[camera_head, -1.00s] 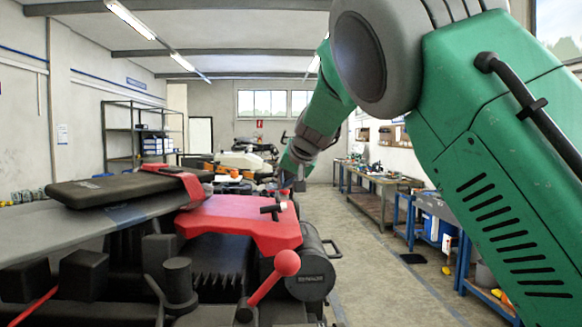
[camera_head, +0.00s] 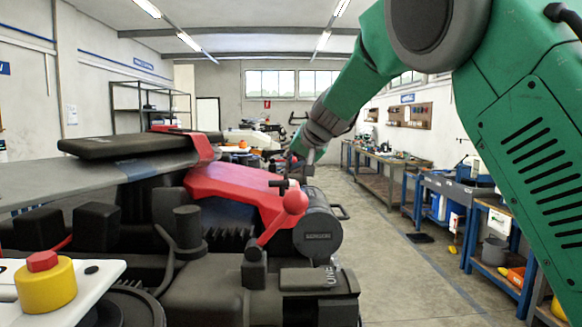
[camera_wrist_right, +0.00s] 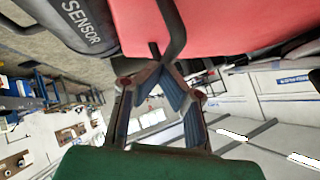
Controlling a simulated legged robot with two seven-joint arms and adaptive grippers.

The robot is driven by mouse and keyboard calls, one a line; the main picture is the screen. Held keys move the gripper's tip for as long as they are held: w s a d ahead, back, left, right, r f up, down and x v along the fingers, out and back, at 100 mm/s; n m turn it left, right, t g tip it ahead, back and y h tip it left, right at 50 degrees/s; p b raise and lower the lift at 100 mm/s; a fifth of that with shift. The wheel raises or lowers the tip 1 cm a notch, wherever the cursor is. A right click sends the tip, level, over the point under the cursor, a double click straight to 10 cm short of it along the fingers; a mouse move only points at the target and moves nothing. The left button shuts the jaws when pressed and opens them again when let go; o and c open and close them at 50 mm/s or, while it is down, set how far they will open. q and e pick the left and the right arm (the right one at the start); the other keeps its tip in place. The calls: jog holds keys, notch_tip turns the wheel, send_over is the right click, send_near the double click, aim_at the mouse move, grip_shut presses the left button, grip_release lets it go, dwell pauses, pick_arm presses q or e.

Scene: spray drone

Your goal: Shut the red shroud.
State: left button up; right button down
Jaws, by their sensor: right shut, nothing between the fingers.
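The red shroud (camera_head: 232,186) is a panel on top of the dark machine in the head view, with a small black handle (camera_head: 280,183) near its right end. A dark gap shows under its front edge; I cannot tell whether it is fully seated. My right gripper (camera_head: 293,163) is just beyond the handle, partly small and dim. In the right wrist view the gripper (camera_wrist_right: 160,75) is shut and empty, its tips close to the black handle loop (camera_wrist_right: 174,38) under the red shroud (camera_wrist_right: 235,22). Contact cannot be told. My left gripper is not in view.
A yellow-and-red button (camera_head: 45,282) sits on a white panel at lower left. A black padded seat (camera_head: 125,144) lies at left.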

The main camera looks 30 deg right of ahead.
jog(key=shift+f, duration=0.55)
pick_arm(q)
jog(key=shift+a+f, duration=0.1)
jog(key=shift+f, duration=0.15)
pick_arm(e)
jog(key=shift+s+a, duration=0.1)
jog(key=shift+a, duration=0.05)
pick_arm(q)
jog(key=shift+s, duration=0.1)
pick_arm(e)
jog(key=shift+f, duration=0.15)
jog(key=d+v, duration=0.1)
jog(key=v, duration=1.1)
jog(key=shift+a+r, duration=0.3)
jog(key=shift+r, duration=0.05)
jog(key=shift+d, duration=0.1)
